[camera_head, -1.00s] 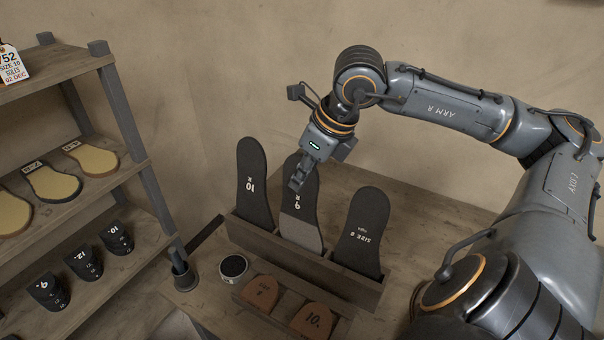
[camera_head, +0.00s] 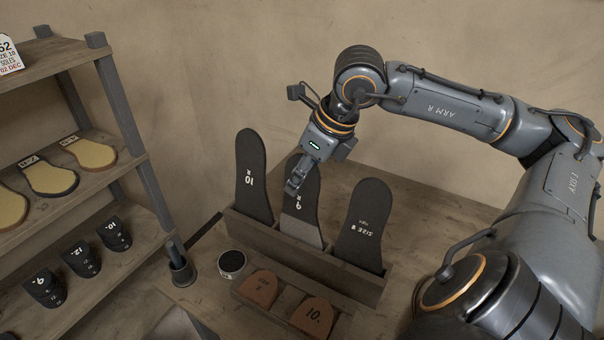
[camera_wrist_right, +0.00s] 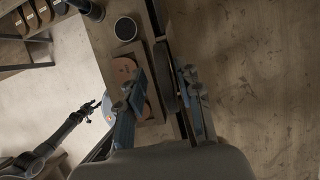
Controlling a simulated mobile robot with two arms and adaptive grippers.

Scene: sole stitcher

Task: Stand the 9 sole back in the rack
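The 9 sole (camera_head: 301,205), dark with a paler lower part, stands upright in the middle of the wooden rack (camera_head: 300,262), between the 10 sole (camera_head: 252,180) and the size 8 sole (camera_head: 364,225). Its lower end is hidden behind the rack's front board. My right gripper (camera_head: 295,183) is at its upper part and appears shut on it. In the right wrist view the fingers (camera_wrist_right: 162,85) lie on either side of a dark sole edge. My left gripper (camera_wrist_right: 90,107) shows small in that view, away from the rack, too small to read.
Two brown heel pieces (camera_head: 290,302) lie in a tray before the rack. A round dark tin (camera_head: 232,263) and a holder cup (camera_head: 182,269) stand left of them. A shelf unit (camera_head: 150,190) with soles and dark stacked pieces is at the left. The table behind the rack is bare.

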